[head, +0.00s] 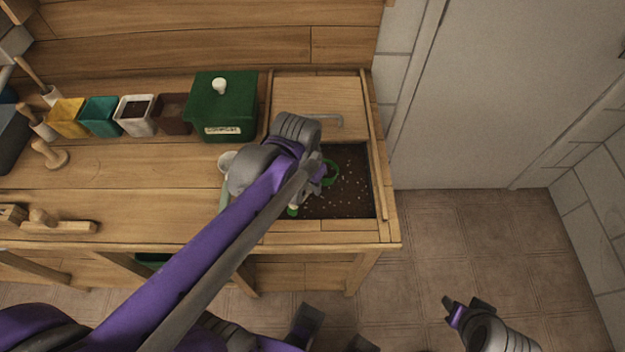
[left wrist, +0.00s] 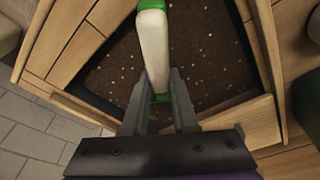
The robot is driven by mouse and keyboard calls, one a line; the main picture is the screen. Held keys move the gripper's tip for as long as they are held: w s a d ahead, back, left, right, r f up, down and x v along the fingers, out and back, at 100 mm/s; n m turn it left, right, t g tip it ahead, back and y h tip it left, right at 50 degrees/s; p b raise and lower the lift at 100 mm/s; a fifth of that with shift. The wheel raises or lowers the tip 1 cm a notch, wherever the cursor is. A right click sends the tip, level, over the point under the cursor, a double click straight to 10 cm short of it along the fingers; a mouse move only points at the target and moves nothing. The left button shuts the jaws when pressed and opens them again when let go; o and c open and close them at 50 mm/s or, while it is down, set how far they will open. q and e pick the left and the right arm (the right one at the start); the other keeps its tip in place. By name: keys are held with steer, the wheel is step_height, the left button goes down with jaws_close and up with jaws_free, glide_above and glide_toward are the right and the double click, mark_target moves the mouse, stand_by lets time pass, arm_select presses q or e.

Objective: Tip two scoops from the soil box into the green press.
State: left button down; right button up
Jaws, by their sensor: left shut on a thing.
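My left gripper (left wrist: 160,100) is shut on a scoop with a cream handle (left wrist: 154,50) and green ends. In the head view a green part of the scoop (head: 332,172) shows over the dark, speckled soil box (head: 350,198), and another green bit shows below my wrist. The scoop's bowl is mostly hidden, and I cannot tell whether it holds soil. A pale green thing (head: 225,192) beside the box, largely behind my left arm, may be the green press; I cannot tell. My right gripper (head: 468,311) is over the floor, away from the bench.
A lidded green box (head: 222,105) stands behind the soil box's left side. Yellow (head: 68,118), green (head: 101,116), white and brown pots line the back. Wooden tools lie at the left. The bench's front middle is clear. The soil box has a raised wooden rim (head: 322,226).

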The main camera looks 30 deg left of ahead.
mark_target(307, 187)
arm_select(q)
steer(key=shift+t, duration=0.8)
steer(key=p+v, duration=0.3)
steer(key=v, duration=0.1)
steer(key=shift+r+p, duration=0.15)
steer(key=shift+p, duration=0.25)
steer(key=shift+s+r+t+p, duration=0.2)
steer(key=shift+s+r+p, duration=0.05)
steer(key=shift+r+p, duration=0.3)
steer(key=shift+s+r+t+p, duration=0.2)
steer(key=shift+s+r+p, duration=0.05)
steer(key=shift+r+p, duration=0.3)
arm_select(e)
step_height(307, 187, up, 8)
steer(key=w, duration=0.2)
steer(key=shift+t, duration=0.3)
arm_select(q)
steer(key=c, duration=1.4)
jaws_free()
jaws_close()
steer(key=shift+f, duration=0.1)
